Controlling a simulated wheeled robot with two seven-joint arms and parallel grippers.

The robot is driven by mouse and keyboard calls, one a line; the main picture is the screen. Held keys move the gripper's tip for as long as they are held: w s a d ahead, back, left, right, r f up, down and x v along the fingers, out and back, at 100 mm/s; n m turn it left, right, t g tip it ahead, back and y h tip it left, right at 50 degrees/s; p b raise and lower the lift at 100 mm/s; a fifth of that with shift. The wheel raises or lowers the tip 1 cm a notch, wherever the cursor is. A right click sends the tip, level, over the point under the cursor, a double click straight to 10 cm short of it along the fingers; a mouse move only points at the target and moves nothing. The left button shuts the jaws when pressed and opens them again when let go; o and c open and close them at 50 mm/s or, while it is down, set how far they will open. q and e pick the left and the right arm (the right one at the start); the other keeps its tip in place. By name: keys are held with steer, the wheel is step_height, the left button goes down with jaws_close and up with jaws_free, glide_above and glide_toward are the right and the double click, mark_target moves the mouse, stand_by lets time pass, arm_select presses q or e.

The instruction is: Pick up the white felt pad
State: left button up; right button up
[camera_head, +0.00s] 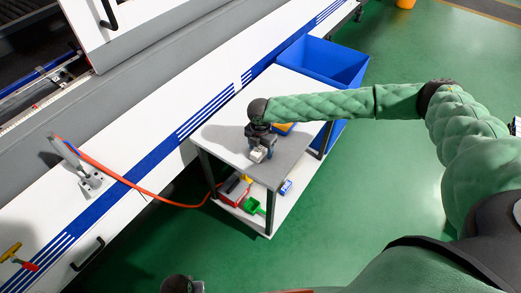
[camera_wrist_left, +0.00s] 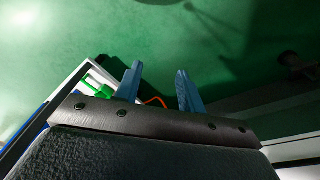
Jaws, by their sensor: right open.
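A small white block, which looks like the white felt pad (camera_head: 257,155), is on the grey top of the cart (camera_head: 290,165), near its front. My right gripper (camera_head: 261,153) is open and points down at it, with the fingers close around or just above it. I cannot tell whether they touch it, and the gripper hides part of it. My left gripper (camera_wrist_left: 158,70) shows in the left wrist view with its two blue fingers apart and nothing between them, above the green floor.
The lower shelf holds a red box (camera_head: 235,190), a green bin (camera_head: 254,206) and a blue item (camera_head: 286,187). A blue bin (camera_head: 325,62) stands behind the cart. A white machine (camera_head: 130,185) borders the left.

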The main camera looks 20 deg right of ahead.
mark_target(260, 147)
steer(key=c, duration=1.1)
steer(key=shift+o, duration=0.2)
steer(key=shift+r, duration=0.1)
